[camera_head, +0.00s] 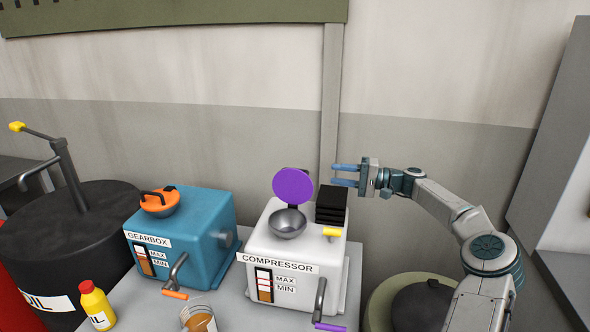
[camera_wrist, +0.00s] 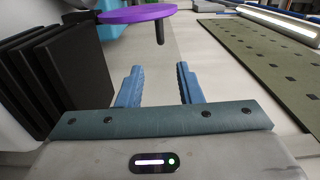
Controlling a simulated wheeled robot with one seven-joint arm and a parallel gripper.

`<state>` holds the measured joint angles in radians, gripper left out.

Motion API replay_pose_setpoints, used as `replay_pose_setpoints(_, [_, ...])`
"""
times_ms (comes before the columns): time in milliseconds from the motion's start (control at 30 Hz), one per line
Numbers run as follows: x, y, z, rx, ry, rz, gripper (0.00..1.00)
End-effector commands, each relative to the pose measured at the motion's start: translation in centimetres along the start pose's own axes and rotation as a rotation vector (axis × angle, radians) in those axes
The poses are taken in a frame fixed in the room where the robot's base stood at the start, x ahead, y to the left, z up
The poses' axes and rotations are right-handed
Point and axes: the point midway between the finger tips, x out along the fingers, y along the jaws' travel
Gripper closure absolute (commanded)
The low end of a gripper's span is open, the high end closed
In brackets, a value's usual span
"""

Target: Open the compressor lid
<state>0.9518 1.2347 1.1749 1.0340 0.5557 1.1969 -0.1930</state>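The white compressor (camera_head: 290,240) stands on the grey bench, with its label and level gauge facing me. Its purple round lid (camera_head: 293,185) stands raised and tilted up behind the grey bowl-shaped opening (camera_head: 287,223). My gripper (camera_head: 345,175) is to the right of the lid, at about its height, with its blue fingers pointing left. The fingers are apart and nothing is between them. In the wrist view the open fingers (camera_wrist: 160,85) point toward the purple lid (camera_wrist: 137,13), which shows beyond them at the top and does not touch them.
Black fins (camera_head: 332,206) rise at the compressor's back right, close below my gripper. The blue gearbox (camera_head: 180,235) with its orange cap stands left. A yellow oil bottle (camera_head: 96,305) and a jar (camera_head: 198,320) are at the front. A dark barrel (camera_head: 70,240) stands far left.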

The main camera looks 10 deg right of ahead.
Motion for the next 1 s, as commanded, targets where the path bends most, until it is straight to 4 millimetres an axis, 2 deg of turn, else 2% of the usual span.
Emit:
replay_pose_setpoints(300, [7.3, -0.3, 0.4, 0.002, -0.018, 0.001, 0.67])
replay_pose_setpoints(533, [11.3, -0.2, 0.4, 0.002, -0.012, 0.001, 0.67])
replay_pose_setpoints(733, [13.1, -0.1, 0.3, 0.000, -0.010, 0.003, 0.67])
replay_pose_setpoints(1000, [13.5, 0.0, 0.3, 0.000, -0.008, 0.004, 0.67])
